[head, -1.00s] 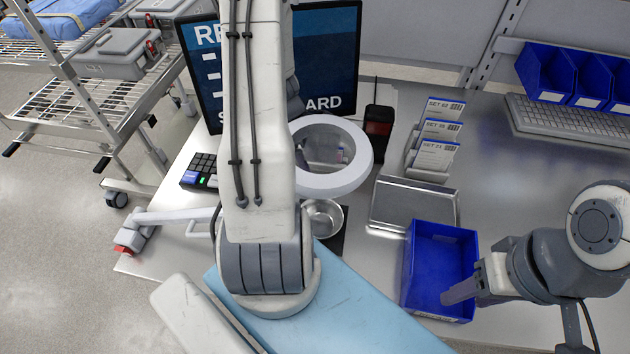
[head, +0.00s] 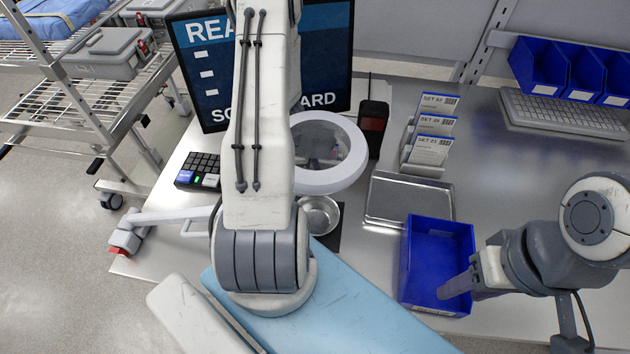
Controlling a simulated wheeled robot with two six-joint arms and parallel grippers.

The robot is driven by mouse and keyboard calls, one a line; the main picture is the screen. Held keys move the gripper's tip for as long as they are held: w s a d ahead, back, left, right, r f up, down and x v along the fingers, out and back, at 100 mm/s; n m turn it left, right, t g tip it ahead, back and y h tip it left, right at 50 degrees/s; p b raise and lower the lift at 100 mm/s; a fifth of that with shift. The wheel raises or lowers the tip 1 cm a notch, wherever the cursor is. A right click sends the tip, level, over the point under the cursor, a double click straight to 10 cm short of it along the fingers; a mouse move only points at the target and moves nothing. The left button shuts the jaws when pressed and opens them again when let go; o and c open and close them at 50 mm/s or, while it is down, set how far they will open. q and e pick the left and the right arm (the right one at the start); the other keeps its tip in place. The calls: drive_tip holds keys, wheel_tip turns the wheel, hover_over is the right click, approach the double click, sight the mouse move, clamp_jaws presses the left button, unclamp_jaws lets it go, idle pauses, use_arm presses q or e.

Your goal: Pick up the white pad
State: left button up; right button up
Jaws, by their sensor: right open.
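I cannot make out a white pad in this view; it may be hidden behind my large arm in the middle or lie outside the picture. My right gripper (head: 458,286) is at the lower right, its finger at the right front side of a blue open bin (head: 438,240). I see nothing held in it. The bin looks empty. My left gripper does not show.
A ring magnifier (head: 330,178), a metal dish (head: 320,213) and a metal tray (head: 408,200) stand left of and behind the bin. The steel table is clear right of the tray.

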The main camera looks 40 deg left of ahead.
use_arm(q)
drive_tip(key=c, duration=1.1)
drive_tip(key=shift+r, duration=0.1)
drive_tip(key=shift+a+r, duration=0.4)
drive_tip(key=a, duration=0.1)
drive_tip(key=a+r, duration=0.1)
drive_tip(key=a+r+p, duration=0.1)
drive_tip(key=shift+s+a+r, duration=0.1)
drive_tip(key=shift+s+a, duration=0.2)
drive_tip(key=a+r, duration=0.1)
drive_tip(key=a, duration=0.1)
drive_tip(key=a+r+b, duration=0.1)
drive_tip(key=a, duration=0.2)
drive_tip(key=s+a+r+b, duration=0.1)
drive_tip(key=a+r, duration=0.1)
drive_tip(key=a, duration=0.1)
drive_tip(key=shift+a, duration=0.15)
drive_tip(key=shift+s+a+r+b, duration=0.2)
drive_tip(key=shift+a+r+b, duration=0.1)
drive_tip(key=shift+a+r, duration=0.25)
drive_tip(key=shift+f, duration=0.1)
